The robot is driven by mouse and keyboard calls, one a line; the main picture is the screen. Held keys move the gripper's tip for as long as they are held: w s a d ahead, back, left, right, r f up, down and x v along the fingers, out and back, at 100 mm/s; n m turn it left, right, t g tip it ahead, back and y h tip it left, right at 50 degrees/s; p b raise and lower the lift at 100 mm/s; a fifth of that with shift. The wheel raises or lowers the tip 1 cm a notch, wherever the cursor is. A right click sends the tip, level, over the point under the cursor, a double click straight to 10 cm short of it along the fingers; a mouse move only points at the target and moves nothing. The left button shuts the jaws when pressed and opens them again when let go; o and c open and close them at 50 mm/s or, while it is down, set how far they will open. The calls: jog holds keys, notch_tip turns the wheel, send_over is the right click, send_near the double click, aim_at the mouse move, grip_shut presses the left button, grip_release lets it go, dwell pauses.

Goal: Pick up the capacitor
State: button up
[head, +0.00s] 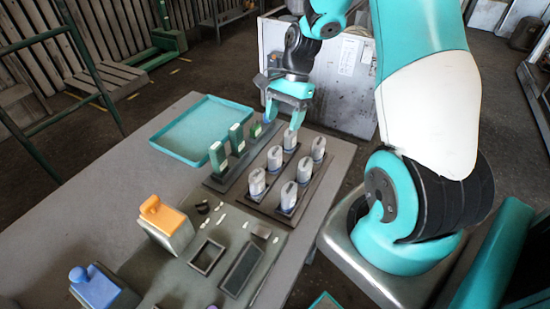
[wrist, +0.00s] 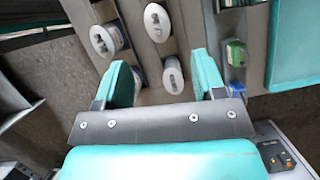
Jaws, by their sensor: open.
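Several white cylindrical capacitors with grey markings on their tops stand upright in two rows in a dark rack; the one at the far end of the left row (head: 290,138) is nearest my gripper (head: 283,118). My gripper is open and empty, pointing down above the far end of the rack. In the wrist view, one capacitor (wrist: 173,76) shows between the two fingers, nearer the right one. Another capacitor (wrist: 137,80) is partly hidden by the left finger. Two more (wrist: 157,22) (wrist: 105,39) stand farther up the picture.
A rack of green parts (head: 236,138) stands just left of the capacitors; one green part (wrist: 235,52) is near the right finger. An empty teal tray (head: 183,155) lies at the table's far left. Orange-topped (head: 165,218) and blue-topped (head: 98,287) blocks are in front.

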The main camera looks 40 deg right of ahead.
aim_at(277, 148)
jog(key=x, duration=0.5)
jog(key=shift+p, duration=0.3)
jog(key=shift+p+x, duration=0.9)
jog(key=shift+x, duration=1.7)
jog(key=shift+s, duration=0.15)
jog(key=c, duration=0.9)
